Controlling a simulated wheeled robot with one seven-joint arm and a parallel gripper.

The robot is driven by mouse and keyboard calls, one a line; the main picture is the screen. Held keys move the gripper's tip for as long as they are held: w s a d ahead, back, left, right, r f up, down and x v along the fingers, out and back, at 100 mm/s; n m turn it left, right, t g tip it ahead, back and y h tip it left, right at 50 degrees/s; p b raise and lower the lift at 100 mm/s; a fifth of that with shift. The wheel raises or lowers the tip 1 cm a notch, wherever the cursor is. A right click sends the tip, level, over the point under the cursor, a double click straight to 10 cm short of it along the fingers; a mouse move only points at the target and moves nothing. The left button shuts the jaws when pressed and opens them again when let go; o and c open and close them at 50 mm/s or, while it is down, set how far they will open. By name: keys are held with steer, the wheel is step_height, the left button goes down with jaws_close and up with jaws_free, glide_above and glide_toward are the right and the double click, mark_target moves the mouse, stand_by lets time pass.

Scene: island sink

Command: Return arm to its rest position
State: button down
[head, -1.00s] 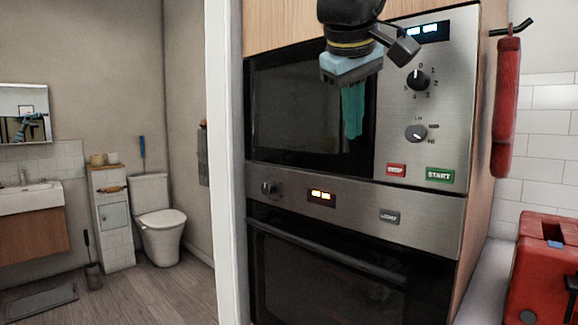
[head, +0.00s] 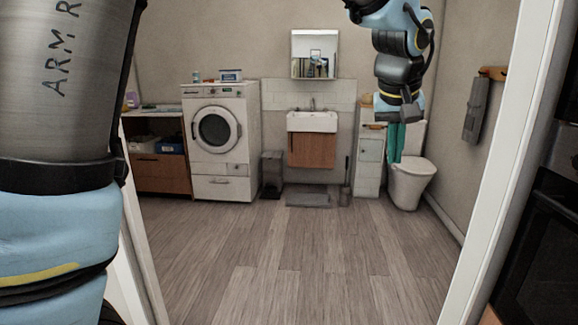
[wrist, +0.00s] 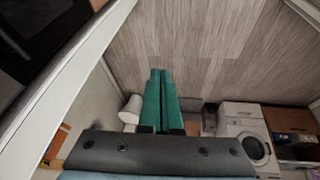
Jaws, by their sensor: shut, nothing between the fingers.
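My gripper (head: 396,143) hangs at the upper right of the head view, pointing down, in front of the toilet. Its teal fingers are together with nothing between them. In the wrist view my gripper's fingers (wrist: 160,98) lie side by side and point toward the wooden floor. My arm comes down from the top edge of the head view, bent above the gripper. A large link of my arm fills the left side of the head view.
A doorway with a white frame (head: 492,160) opens onto a bathroom with a clear wooden floor (head: 310,260). Beyond stand a washing machine (head: 218,140), a sink (head: 312,122) and a toilet (head: 410,182). A dark oven (head: 550,250) stands at the right edge.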

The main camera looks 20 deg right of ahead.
steer(key=w+a+f+n+y, duration=0.1)
steer(key=w+a+f, duration=0.25)
steer(key=a, duration=0.35)
steer(key=w+a+f+n, duration=0.1)
steer(key=w+a+f, duration=0.1)
steer(key=w+a, duration=0.35)
steer(key=w+a+f+y, duration=0.1)
steer(key=w+a+f, duration=0.15)
steer(key=a, duration=0.65)
steer(key=s+a+f+n, duration=0.1)
steer(key=s+a+f, duration=0.2)
steer(key=a, duration=0.9)
steer(key=s+a+f+n+g+y, duration=0.1)
steer(key=s+a+f+n, duration=0.1)
steer(key=a+f, duration=0.4)
steer(key=s+a, duration=0.1)
steer(key=a, duration=0.4)
steer(key=shift+a, duration=0.35)
steer(key=c, duration=1.6)
jaws_free()
steer(key=shift+f, duration=0.1)
